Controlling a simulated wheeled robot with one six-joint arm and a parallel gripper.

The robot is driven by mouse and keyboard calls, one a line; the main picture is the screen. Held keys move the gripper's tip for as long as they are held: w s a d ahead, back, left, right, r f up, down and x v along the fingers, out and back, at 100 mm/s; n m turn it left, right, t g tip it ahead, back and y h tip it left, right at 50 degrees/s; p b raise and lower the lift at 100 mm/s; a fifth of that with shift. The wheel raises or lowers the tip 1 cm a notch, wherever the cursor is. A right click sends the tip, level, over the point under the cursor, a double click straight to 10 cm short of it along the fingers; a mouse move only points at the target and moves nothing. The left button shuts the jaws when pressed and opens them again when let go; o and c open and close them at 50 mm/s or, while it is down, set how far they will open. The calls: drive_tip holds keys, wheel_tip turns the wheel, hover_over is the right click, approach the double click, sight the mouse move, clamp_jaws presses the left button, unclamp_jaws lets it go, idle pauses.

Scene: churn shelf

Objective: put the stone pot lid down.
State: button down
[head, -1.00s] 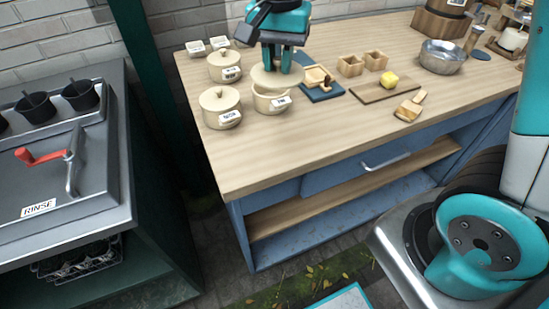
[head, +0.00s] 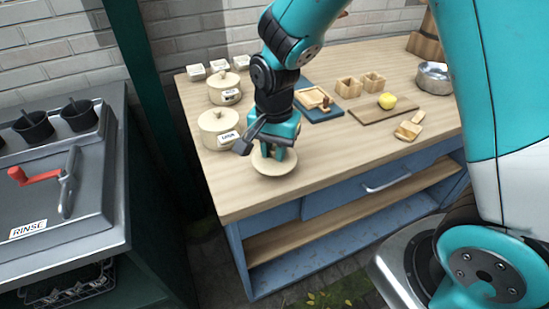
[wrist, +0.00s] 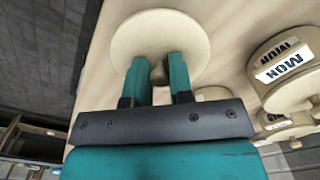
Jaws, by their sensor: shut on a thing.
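The stone pot lid (head: 264,168) is a round cream disc with a small knob, over the bare wood near the table's front left edge. My gripper (head: 274,152) points down and is shut on its knob. In the wrist view, the two fingers (wrist: 158,75) hold the knob from both sides, and the lid (wrist: 185,35) lies flat beyond them. The lid is very low over the wood; I cannot tell whether it touches. One lidded pot (head: 216,127) stands to the left behind it, and another (head: 222,88) stands farther back.
The wooden table top (head: 330,160) is clear to the right of the lid.

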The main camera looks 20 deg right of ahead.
sight(274, 153)
drive_tip(key=shift+f, duration=1.5)
drive_tip(key=c, duration=1)
unclamp_jaws()
drive_tip(key=shift+f, duration=0.1)
wheel_tip(274, 153, up, 12)
drive_tip(key=shift+f, duration=0.2)
drive_tip(key=s+a+r+n+y, duration=0.1)
drive_tip(key=s+r+n, duration=0.1)
drive_tip(key=s+n, duration=0.3)
drive_tip(key=s+a+r+n+y, duration=0.1)
drive_tip(key=s+a+r+n, duration=0.1)
drive_tip(key=s+n, duration=0.3)
drive_tip(key=s+a+r+n+y, duration=0.1)
drive_tip(key=s+r+n+y, duration=0.1)
drive_tip(key=s+n, duration=0.4)
drive_tip(key=shift+s+a+r, duration=0.15)
drive_tip(key=shift+s+r, duration=0.2)
drive_tip(key=shift+s, duration=0.3)
drive_tip(key=shift+s+a+r, duration=0.15)
drive_tip(key=shift+s+r, duration=0.15)
drive_tip(key=shift+s, duration=0.35)
drive_tip(key=shift+r+p, duration=0.1)
drive_tip(key=shift+p, duration=0.2)
